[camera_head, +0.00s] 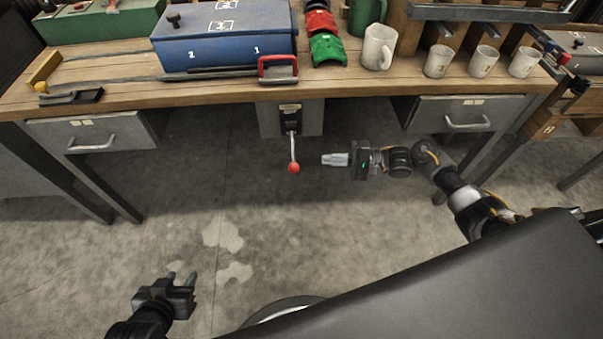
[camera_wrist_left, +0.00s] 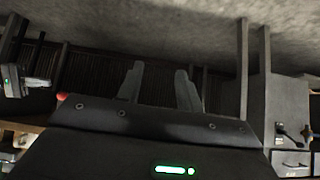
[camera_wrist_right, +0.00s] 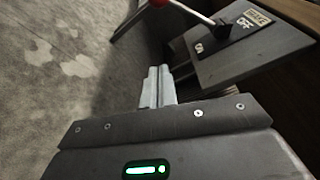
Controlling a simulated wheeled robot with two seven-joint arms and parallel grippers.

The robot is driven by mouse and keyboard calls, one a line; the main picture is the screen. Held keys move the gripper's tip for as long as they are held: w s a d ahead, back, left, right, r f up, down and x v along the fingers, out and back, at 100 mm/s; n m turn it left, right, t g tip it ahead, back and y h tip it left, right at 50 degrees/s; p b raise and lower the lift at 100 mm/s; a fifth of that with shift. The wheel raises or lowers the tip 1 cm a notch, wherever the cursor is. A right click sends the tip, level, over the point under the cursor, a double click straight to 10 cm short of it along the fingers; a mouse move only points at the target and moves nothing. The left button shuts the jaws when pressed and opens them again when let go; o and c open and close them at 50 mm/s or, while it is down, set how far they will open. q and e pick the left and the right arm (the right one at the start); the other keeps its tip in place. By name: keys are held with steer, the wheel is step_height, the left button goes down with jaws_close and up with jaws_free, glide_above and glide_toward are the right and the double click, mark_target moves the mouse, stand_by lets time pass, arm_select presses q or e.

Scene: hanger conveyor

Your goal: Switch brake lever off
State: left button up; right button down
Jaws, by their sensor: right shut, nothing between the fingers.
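The brake lever (camera_head: 292,150) is a thin metal rod with a red ball knob (camera_head: 293,168). It sticks out and down from a grey box under the workbench. In the right wrist view the lever (camera_wrist_right: 190,14) leaves a dark pivot on a grey panel (camera_wrist_right: 237,60) marked BRAKE, OFF and ON; its knob is at the top edge, partly cut off. My right gripper (camera_head: 324,160) is shut and empty, just right of the knob and apart from it; its fingers also show in the right wrist view (camera_wrist_right: 157,86). My left gripper (camera_head: 182,276) is open and empty, low and away from the lever.
The wooden workbench (camera_head: 130,92) overhangs the lever, with drawers (camera_head: 95,140) on both sides. A blue toolbox (camera_head: 225,42), a red-handled tool (camera_head: 278,68) and several mugs (camera_head: 379,47) stand on top. The floor (camera_head: 330,235) in front is clear.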

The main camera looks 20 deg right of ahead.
mark_target(293, 151)
arm_select(q)
steer(key=shift+s+r, duration=0.15)
steer(key=shift+r, duration=0.65)
arm_select(e)
steer(key=shift+s+r+g+y, duration=0.1)
steer(key=shift+r+g+y, duration=0.2)
steer(key=shift+r, duration=0.3)
